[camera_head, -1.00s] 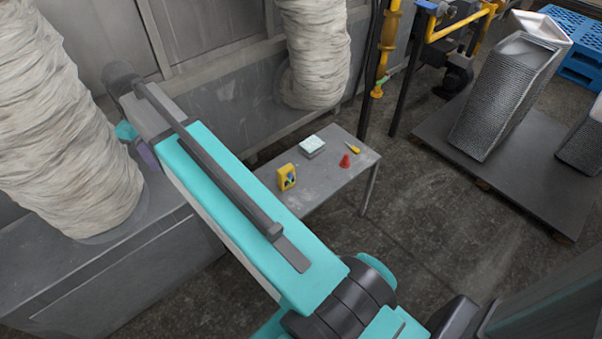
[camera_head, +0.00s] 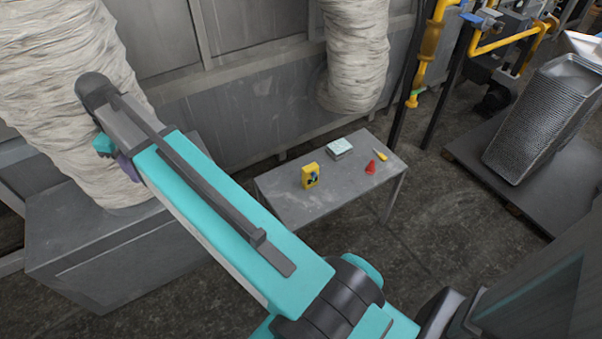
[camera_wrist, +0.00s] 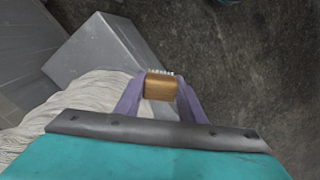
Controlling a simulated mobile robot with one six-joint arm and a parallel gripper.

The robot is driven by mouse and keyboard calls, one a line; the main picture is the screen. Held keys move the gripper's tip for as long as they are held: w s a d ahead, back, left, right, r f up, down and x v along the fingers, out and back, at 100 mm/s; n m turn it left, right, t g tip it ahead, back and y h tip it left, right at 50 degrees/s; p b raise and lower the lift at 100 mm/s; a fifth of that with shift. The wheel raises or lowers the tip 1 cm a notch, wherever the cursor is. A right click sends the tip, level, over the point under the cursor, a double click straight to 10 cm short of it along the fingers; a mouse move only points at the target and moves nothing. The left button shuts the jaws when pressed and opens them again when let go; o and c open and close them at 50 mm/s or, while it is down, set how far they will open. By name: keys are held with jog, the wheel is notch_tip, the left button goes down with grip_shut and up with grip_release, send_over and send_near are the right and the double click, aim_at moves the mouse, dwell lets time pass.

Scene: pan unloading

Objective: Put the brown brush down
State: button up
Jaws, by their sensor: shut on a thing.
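The brown brush (camera_wrist: 160,86) shows in the wrist view as a small wooden block with a row of pale bristles along its far edge. My gripper (camera_wrist: 160,84) is shut on it, with a purple finger on each side. The brush is held in the air, with the grey box top and the floor far below it. In the head view my arm reaches up to the left, and the brush is hidden there. A grey metal table (camera_head: 335,190) stands at the middle of the head view, apart from my gripper.
On the table are a yellow object (camera_head: 310,176), a pale box-shaped stack (camera_head: 339,147), a red cone (camera_head: 370,168) and a small yellow tool (camera_head: 380,155). The table's near right part looks bare. A tall stack of metal trays (camera_head: 540,115) stands at right. A wrapped pale column (camera_head: 75,80) stands behind my arm.

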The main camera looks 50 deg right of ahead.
jog(key=shift+d, duration=0.15)
jog(key=shift+w+d+f, duration=0.1)
jog(key=shift+d+f, duration=0.1)
jog(key=shift+d, duration=0.25)
jog(key=d+f+m+b, duration=0.2)
jog(key=d+f+b, duration=0.3)
jog(key=d, duration=1)
jog(key=m+b, duration=0.7)
jog(key=b, duration=0.4)
send_over(327, 175)
notch_tip(327, 175, down, 18)
jog(key=shift+f+b, duration=0.75)
jog(key=shift+f, duration=2.3)
